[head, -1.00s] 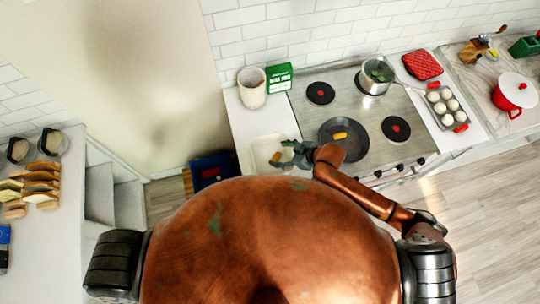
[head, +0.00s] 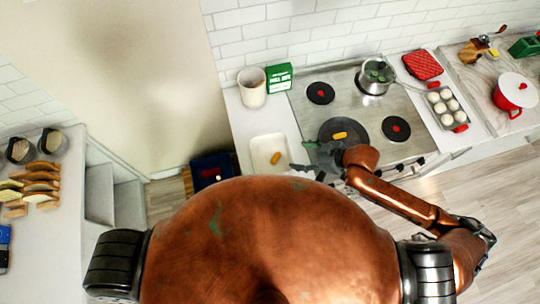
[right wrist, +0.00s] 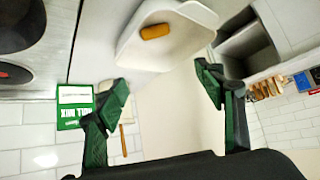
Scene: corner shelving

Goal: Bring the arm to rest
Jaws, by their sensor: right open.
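My right gripper (head: 308,160) is open and empty. In the head view it is at the front left corner of the stove, just right of the white tray (head: 254,147). Its two green fingers stand wide apart in the right wrist view (right wrist: 160,88). The tray (right wrist: 190,55) holds one orange-yellow piece (head: 275,158), which also shows in the wrist view (right wrist: 155,31). My right arm reaches back from the stove to the lower right. My left gripper is not in view.
A dark pan (head: 329,125) with a yellow piece (head: 340,135) sits on the stove (head: 310,110). A white crock (head: 252,91) and green box (head: 279,77) stand behind the tray.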

